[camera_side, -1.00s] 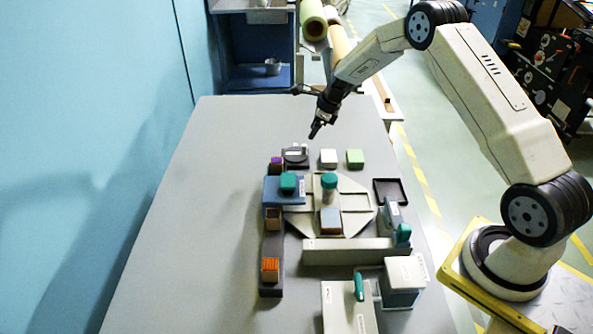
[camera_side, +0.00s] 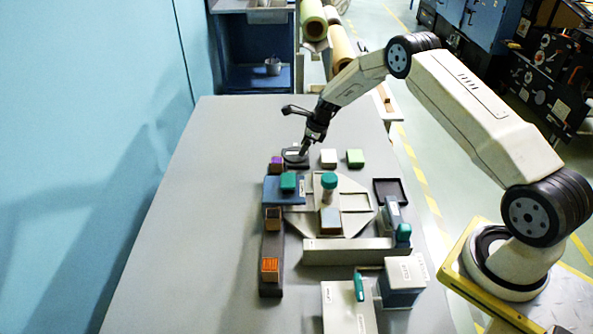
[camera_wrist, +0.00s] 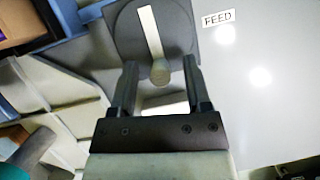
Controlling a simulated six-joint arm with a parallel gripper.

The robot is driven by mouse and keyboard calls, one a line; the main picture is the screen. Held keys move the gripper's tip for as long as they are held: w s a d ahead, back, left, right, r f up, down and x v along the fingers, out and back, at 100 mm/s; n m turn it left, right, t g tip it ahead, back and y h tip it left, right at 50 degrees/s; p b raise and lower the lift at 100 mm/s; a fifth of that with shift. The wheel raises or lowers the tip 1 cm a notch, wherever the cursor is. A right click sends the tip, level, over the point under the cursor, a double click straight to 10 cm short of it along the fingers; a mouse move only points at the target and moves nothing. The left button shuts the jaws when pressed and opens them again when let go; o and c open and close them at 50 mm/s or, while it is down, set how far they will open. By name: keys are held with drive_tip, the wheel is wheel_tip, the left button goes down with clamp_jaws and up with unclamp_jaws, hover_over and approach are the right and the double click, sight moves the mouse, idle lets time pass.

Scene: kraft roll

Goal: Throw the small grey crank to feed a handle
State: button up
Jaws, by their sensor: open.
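The small grey crank (camera_wrist: 151,38) shows in the wrist view as a light bar with a round knob (camera_wrist: 160,72) at its near end, set on a dark round plate (camera_wrist: 120,30). A white label reading FEED (camera_wrist: 219,19) is beside it. My gripper (camera_wrist: 158,75) is open, with one finger on each side of the knob; I cannot tell whether they touch it. In the side view my gripper (camera_side: 304,153) points down at the crank unit (camera_side: 290,157) at the far end of the fixture and partly hides it. No separate handle can be made out.
A pale octagonal table (camera_side: 300,222) with a teal-capped cylinder (camera_side: 329,186) lies nearer. A blue block (camera_side: 270,193) with a teal top is at left. The grey worktop's left side is clear.

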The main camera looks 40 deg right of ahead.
drive_tip(key=shift+w+f, duration=0.1)
drive_tip(key=shift+f, duration=0.05)
clamp_jaws()
drive_tip(key=shift+n, duration=0.3)
drive_tip(key=n, duration=0.1)
drive_tip(key=n+y, duration=0.1)
drive_tip(key=n+g, duration=0.1)
drive_tip(key=n, duration=0.1)
drive_tip(key=shift+w+d+f, duration=0.1)
drive_tip(key=shift+w+d, duration=0.2)
drive_tip(key=shift+w, duration=0.1)
drive_tip(key=shift+w+d+n+g+y, duration=0.15)
drive_tip(key=shift+n+g, duration=0.3)
drive_tip(key=shift+n, duration=0.5)
drive_tip(key=shift+w+a+n+g+y, duration=0.1)
drive_tip(key=shift+w+n+g+y, duration=0.25)
drive_tip(key=shift+n, duration=1)
